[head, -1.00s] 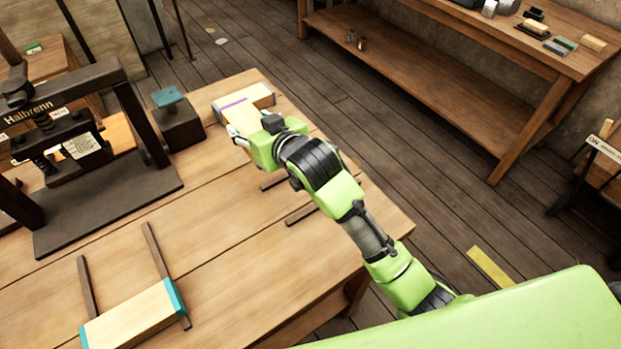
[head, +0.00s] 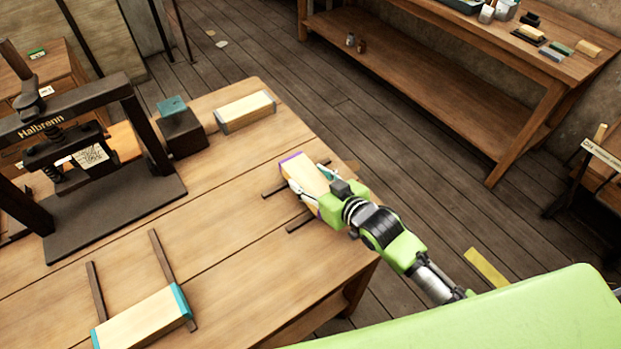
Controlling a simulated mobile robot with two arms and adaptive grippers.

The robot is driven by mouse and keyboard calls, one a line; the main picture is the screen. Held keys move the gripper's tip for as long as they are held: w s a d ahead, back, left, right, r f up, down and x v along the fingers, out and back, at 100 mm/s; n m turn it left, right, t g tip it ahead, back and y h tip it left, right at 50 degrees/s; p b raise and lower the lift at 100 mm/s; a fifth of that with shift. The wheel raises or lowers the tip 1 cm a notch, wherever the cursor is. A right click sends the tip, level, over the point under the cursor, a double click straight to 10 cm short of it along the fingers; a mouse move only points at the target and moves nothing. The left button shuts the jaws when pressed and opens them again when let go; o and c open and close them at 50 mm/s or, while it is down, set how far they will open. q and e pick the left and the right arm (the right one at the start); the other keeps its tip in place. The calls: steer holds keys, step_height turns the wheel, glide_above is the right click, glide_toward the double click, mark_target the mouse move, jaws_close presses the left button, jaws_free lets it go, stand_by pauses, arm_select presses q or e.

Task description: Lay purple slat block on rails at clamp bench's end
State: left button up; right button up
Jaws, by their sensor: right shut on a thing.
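The purple slat block (head: 302,171) is a pale wooden block with purple ends. My right gripper (head: 311,191) is shut on it, with fingers along its sides. The block is over a pair of dark rails (head: 274,192) near the right end of the clamp bench (head: 220,250). It lies across the rails' direction; I cannot tell whether it touches them. The gripper and block hide the middle of the rails. My left gripper is not in view.
A grey-ended block (head: 245,111) lies at the bench's far corner, beside a dark box with a teal top (head: 182,134). The Halbrenn press (head: 80,150) stands at left. A teal-ended block (head: 143,318) lies on another rail pair at front left.

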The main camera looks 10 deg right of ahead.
steer(key=shift+f, duration=0.35)
steer(key=o, duration=1.3)
steer(key=shift+f, duration=0.15)
steer(key=b+v, duration=0.1)
steer(key=v, duration=0.9)
steer(key=shift+s+d, duration=0.15)
steer(key=shift+s, duration=0.2)
steer(key=shift+s+d+r, duration=0.2)
steer(key=shift+s+r, duration=0.25)
steer(key=shift+s, duration=0.1)
steer(key=shift+s, duration=0.1)
